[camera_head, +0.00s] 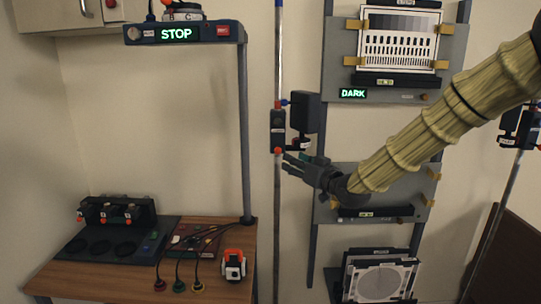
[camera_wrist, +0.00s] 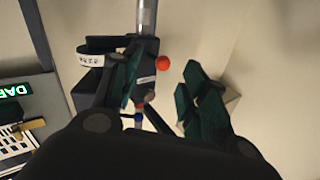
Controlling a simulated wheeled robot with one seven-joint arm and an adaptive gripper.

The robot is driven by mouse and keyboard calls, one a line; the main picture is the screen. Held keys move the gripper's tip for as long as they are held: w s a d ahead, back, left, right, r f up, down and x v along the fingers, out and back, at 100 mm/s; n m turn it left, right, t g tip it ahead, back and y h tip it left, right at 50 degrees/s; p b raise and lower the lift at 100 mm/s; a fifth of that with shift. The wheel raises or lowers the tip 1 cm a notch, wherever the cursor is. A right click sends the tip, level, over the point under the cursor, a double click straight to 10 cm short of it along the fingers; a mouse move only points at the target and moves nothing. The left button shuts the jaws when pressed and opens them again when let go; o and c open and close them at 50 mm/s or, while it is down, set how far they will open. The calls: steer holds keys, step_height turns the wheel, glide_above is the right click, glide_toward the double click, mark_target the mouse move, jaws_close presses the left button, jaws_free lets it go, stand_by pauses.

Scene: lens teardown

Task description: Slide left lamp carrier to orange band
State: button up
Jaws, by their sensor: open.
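The left lamp carrier (camera_head: 277,131) is a dark block on an upright metal pole (camera_head: 278,60), with a black lamp box (camera_head: 304,112) on its right and a red-orange knob at its lower end. The carrier also shows in the wrist view (camera_wrist: 147,72), with its round orange knob (camera_wrist: 163,63). My gripper (camera_head: 290,163) is open and empty, just below and right of the carrier. In the wrist view, one finger overlaps the carrier; contact cannot be told.
A rack with a test chart (camera_head: 400,42) and a DARK sign (camera_head: 353,94) stands right of the pole. My arm crosses before its lower panel (camera_head: 400,178). A wooden bench (camera_head: 215,290) with cables and a STOP display (camera_head: 178,34) are at left. Another pole stands far right.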

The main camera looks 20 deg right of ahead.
mark_target(280, 151)
steer(key=p+x, duration=0.1)
steer(key=x, duration=0.1)
steer(key=r+p+x, duration=0.1)
steer(key=x, duration=0.2)
steer(key=p+x, duration=0.1)
steer(key=x, duration=0.2)
steer(key=shift+w+a+r, duration=0.1)
steer(key=shift+a+r, duration=0.2)
steer(key=shift+r, duration=0.1)
steer(key=shift+w+a+f, duration=0.1)
steer(key=shift+w+f, duration=0.2)
steer(key=shift+w, duration=0.2)
steer(key=shift+s+r, duration=0.15)
steer(key=shift+s, duration=0.05)
steer(key=shift+c, duration=0.8)
jaws_close()
